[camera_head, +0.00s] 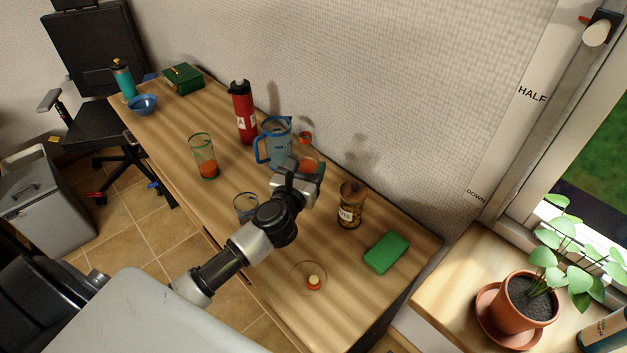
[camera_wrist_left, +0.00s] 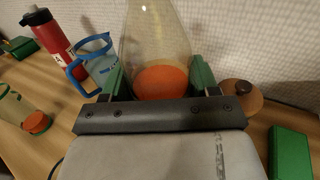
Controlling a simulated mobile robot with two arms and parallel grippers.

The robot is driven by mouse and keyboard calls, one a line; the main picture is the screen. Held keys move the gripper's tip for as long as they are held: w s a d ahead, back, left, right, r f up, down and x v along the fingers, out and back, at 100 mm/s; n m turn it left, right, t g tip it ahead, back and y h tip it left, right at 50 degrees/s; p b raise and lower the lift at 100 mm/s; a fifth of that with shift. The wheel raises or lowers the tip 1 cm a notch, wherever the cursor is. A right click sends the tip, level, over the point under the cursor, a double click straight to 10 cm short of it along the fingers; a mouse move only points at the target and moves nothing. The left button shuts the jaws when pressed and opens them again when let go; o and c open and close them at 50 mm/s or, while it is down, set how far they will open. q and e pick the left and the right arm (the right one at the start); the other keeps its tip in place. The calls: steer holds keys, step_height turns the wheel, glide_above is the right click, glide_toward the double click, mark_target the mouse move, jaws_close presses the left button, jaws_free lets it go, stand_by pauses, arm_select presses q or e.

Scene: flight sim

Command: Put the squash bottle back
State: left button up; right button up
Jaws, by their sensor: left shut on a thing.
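The squash bottle (camera_head: 307,154) is clear, with orange squash low inside and an orange cap. My left gripper (camera_head: 301,172) is shut around it, near the back edge of the desk. In the left wrist view the bottle (camera_wrist_left: 160,62) stands between the two green finger pads, its neck cut off by the top of the picture. The gripper hides the bottle's base in the head view, so I cannot tell whether it touches the desk. My right gripper is not in view.
A blue-handled jug (camera_head: 275,143) stands just left of the bottle, with a red flask (camera_head: 243,112) beyond. A labelled jar (camera_head: 350,206) and green box (camera_head: 386,252) are to the right. Two glasses (camera_head: 204,158) (camera_head: 246,207) stand left.

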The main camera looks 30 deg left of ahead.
arm_select(q)
steer(key=w+f+b, duration=0.1)
steer(key=w+f, duration=0.2)
steer(key=w+a+f+b, duration=0.1)
steer(key=w+f+b, duration=0.1)
steer(key=f, duration=0.1)
steer(key=w+a+f+b, duration=0.1)
steer(key=w+f+b, duration=0.1)
steer(key=w, duration=0.1)
steer(key=shift+w+a+f, duration=0.15)
steer(key=shift+w+f, duration=0.2)
steer(key=shift+f, duration=0.3)
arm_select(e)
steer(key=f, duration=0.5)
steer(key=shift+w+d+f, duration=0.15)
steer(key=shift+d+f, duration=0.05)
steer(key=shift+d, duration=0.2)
arm_select(q)
steer(key=shift+f, duration=0.2)
steer(key=o, duration=1.2)
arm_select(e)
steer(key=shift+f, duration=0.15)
